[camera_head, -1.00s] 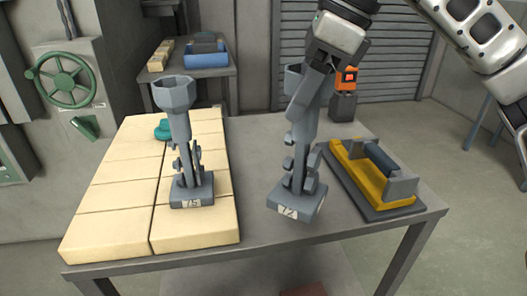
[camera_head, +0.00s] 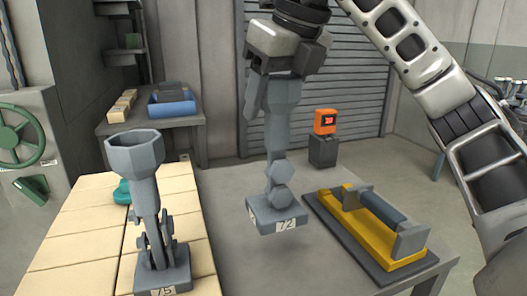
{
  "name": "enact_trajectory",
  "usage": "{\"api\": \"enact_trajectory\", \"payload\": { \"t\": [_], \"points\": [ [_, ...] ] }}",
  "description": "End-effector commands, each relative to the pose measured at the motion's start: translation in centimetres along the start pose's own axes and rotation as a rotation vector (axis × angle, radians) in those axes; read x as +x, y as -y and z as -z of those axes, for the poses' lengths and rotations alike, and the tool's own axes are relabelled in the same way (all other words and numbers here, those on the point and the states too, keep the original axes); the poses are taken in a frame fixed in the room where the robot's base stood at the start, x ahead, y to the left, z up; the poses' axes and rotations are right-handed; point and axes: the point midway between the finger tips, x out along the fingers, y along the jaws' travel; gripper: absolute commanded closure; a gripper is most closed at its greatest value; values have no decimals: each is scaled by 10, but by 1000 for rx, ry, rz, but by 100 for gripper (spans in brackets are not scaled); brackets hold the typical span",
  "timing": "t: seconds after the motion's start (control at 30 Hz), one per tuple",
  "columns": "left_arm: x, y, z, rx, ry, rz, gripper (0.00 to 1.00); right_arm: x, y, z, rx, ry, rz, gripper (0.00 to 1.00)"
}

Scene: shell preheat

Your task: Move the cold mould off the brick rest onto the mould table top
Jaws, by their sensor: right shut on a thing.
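A grey mould labelled 72 (camera_head: 278,150) is held upright by its upper part in my right gripper (camera_head: 281,72), which is shut on it and hides its top. Its square base is over the bare grey mould table top (camera_head: 230,265), right of the bricks; I cannot tell whether it touches. A similar grey mould labelled 75 (camera_head: 148,215) stands upright on the cream brick rest (camera_head: 75,240) at the left, with an open funnel top. My left gripper is not in view.
A yellow fixture with a blue-grey roller (camera_head: 372,232) lies on the table's right side. A teal object (camera_head: 122,192) sits on the bricks. An orange device (camera_head: 325,121) stands on a dark block behind. A back table holds a blue tray (camera_head: 172,108).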

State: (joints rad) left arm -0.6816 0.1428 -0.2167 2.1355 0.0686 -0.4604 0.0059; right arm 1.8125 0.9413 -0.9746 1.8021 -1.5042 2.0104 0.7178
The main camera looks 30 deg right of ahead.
Motion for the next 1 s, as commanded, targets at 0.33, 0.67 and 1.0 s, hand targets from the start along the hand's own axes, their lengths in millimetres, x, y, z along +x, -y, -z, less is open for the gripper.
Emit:
{"api": "enact_trajectory", "payload": {
  "t": [0.33,0.67,1.0],
  "points": [
    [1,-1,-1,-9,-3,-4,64,60,31,-25,1,-2,0,98],
    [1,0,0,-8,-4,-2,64,85,40,-31,-1,1,0,98],
    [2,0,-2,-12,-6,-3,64,118,42,-20,-1,4,0,98]
  ]
}}
